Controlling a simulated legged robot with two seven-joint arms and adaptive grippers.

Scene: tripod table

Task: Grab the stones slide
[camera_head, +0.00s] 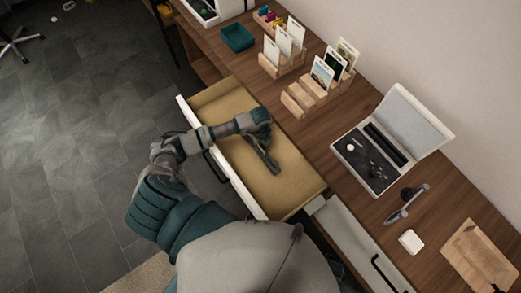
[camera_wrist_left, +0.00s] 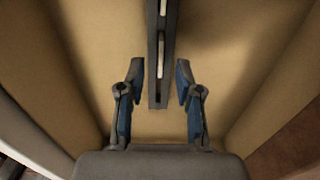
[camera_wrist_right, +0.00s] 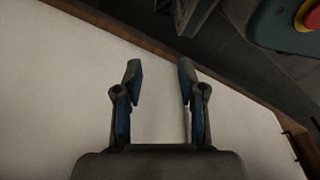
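In the left wrist view a long dark bar with pale inserts (camera_wrist_left: 157,85), which may be the stones slide, lies in the open drawer (camera_head: 225,99). Its near end sits between the two fingers of my left gripper (camera_wrist_left: 159,65). The fingers are open, with a visible gap on each side of the bar. In the head view my left gripper (camera_head: 264,140) is down inside the drawer and partly hides the bar. My right gripper (camera_wrist_right: 158,68) is open and empty over a pale flat surface in the right wrist view; it does not show in the head view.
The drawer walls stand on both sides of my left gripper. On the wooden desk (camera_head: 318,135) are wooden card holders (camera_head: 300,98), a teal tray (camera_head: 237,37), an open case (camera_head: 366,158) and a white block (camera_head: 411,241). A second, white-topped drawer (camera_head: 350,235) is at right.

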